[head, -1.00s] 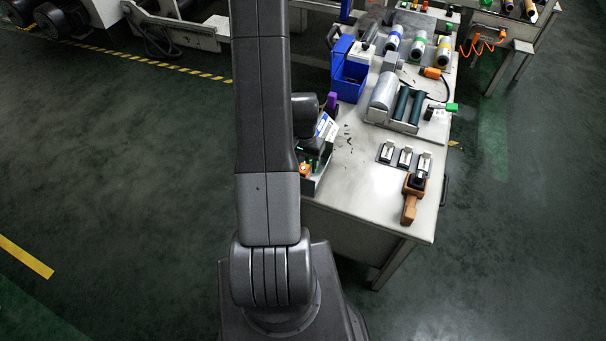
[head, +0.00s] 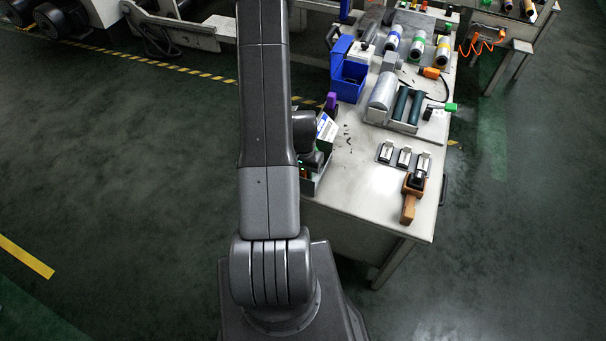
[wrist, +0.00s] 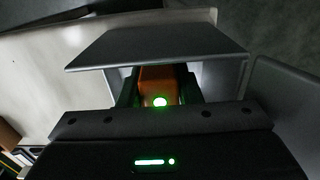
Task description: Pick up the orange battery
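The orange battery (wrist: 158,78) shows upright in the middle of the wrist view, in a narrow space beside a grey panel. The dark fingers of my gripper (wrist: 160,92) stand close on its left and right sides. I cannot tell whether they press on it. A green light glows at the battery's near face. In the head view the battery is hidden behind my arm and gripper, at the table's left edge.
The grey panel (wrist: 158,48) stands close beyond the battery in the wrist view. In the head view, a blue bin (head: 350,75), a roller unit (head: 397,100) and a brown-handled tool (head: 411,196) are on the table (head: 350,200). Its front left area is clear.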

